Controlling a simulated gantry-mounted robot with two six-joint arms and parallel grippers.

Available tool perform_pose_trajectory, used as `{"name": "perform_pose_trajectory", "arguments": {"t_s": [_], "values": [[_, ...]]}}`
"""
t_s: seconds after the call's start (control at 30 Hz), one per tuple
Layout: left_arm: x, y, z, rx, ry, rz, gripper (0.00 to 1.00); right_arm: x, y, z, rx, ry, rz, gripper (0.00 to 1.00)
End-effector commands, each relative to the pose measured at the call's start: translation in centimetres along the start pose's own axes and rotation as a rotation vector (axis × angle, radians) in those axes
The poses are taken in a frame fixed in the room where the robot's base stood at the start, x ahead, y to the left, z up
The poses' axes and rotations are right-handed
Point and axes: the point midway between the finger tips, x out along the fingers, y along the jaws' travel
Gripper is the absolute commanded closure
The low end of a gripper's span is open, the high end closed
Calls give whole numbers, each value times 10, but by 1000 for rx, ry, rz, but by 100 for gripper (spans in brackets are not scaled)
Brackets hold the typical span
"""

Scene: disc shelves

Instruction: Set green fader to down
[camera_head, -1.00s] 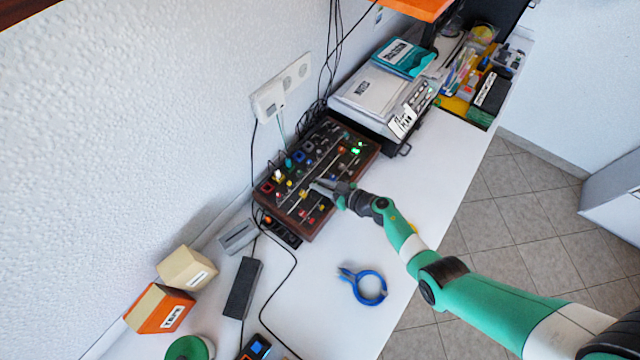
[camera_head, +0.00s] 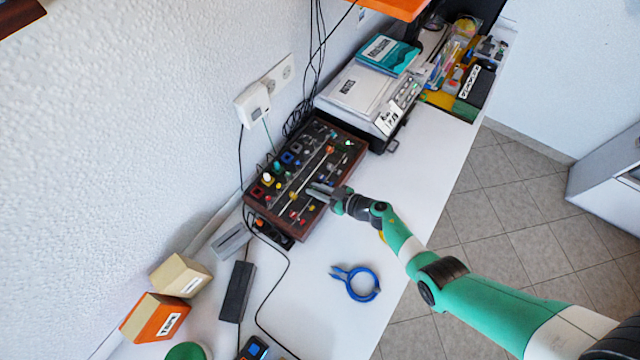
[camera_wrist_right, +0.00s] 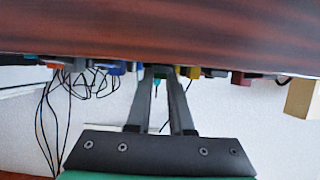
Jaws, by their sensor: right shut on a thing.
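A dark wooden control panel (camera_head: 274,226) with coloured knobs, buttons and sliders lies on the white table against the wall. My right gripper (camera_head: 316,190) reaches over the panel's right side, low among the controls. In the right wrist view, the fingers (camera_wrist_right: 159,74) come together at the panel, with a small teal piece (camera_wrist_right: 156,84) showing between them. The fingertips hide most of what they hold. A green spot (camera_head: 347,143) shows at the panel's upper right. I cannot make out the green fader or its position clearly. My left gripper is out of view.
A grey device (camera_head: 352,98) with a teal book stands behind the panel. A blue ring-shaped tool (camera_head: 361,285) lies in front on the table. Orange (camera_head: 158,318) and beige (camera_head: 181,275) boxes stand at lower left. Cables run along the wall. The table's right side is mostly clear.

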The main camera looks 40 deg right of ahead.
Motion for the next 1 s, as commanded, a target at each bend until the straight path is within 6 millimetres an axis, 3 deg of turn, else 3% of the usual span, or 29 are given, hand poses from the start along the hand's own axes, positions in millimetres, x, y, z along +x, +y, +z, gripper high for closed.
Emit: {"name": "perform_pose_trajectory", "arguments": {"t_s": [0.13, 0.17, 0.3, 0.67, 0.77, 1.0], "values": [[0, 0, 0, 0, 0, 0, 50, 0, 1, 0, 1, 0, 3, 100], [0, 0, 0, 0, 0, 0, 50, 0, 1, 0, 1, 0, 3, 75], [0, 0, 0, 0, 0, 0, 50, 0, 1, 0, 1, 0, 3, 50], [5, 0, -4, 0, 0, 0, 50, -6, 2, -2, 2, 0, 4, 50], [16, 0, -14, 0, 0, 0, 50, -22, 2, -5, 3, -2, 6, 50], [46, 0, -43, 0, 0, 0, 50, -80, 2, -7, 4, -1, 8, 50]]}}
